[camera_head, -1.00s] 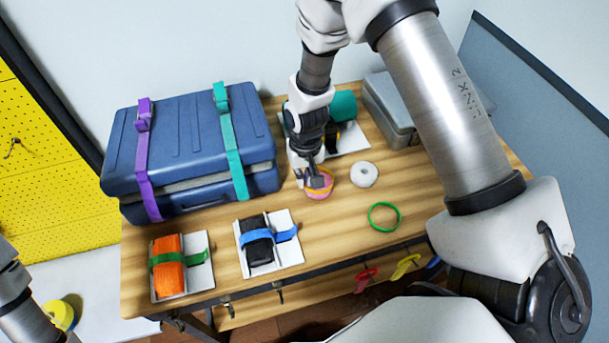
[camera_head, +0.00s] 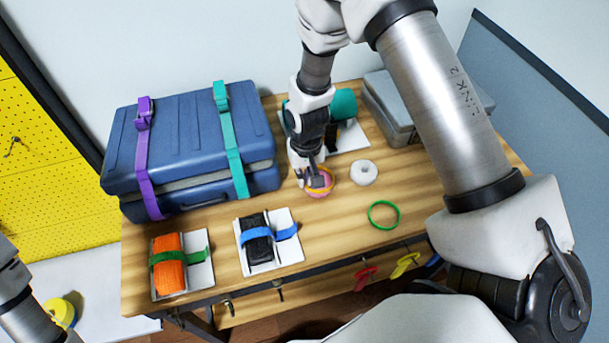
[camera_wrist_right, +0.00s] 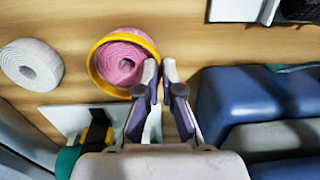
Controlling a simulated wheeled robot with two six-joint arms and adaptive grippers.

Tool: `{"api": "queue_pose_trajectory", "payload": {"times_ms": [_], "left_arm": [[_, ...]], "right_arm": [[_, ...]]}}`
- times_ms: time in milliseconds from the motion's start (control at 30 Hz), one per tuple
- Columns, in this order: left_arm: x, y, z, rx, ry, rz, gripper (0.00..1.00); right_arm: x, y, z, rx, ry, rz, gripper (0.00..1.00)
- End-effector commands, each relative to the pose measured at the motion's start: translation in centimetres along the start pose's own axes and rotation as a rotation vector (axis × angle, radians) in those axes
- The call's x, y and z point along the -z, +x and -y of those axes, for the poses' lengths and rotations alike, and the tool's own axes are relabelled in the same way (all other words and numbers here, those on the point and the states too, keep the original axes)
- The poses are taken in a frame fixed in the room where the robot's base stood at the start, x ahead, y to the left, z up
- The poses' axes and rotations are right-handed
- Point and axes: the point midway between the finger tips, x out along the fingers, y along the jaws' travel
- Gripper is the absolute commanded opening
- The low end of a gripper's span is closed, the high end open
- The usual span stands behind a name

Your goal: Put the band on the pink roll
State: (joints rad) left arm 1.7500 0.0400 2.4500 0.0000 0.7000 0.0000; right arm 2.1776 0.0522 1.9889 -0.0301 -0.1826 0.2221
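The pink roll (camera_head: 318,188) stands on the wooden table, and its spiral end shows in the right wrist view (camera_wrist_right: 119,64). The band (camera_wrist_right: 92,68) is a yellow-orange ring that surrounds the roll in that view, with a small gap at its edge. My right gripper (camera_wrist_right: 160,70) has its fingertips close together at the band's near edge, one on each side of its wall; they look shut on it. In the head view my right gripper (camera_head: 315,178) is over the roll and hides part of it. My left gripper is out of view.
A white roll (camera_head: 364,173) stands just right of the pink roll. A green ring (camera_head: 384,215) lies nearer the front edge. A blue suitcase (camera_head: 190,140) with straps is at left, a grey case (camera_head: 390,110) behind. Holders with an orange bundle (camera_head: 169,266) and black bundle (camera_head: 258,248) are in front.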

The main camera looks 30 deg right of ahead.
Motion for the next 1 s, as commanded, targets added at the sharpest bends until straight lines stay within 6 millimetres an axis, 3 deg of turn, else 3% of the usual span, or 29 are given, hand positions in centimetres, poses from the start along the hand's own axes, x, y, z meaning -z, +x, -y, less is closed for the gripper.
{"api": "queue_pose_trajectory", "payload": {"times_ms": [1000], "left_arm": [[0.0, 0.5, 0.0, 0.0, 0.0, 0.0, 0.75]], "right_arm": [[-0.3, 1.3, -0.1, -0.002, 0.0, 0.008, 0.0]]}}
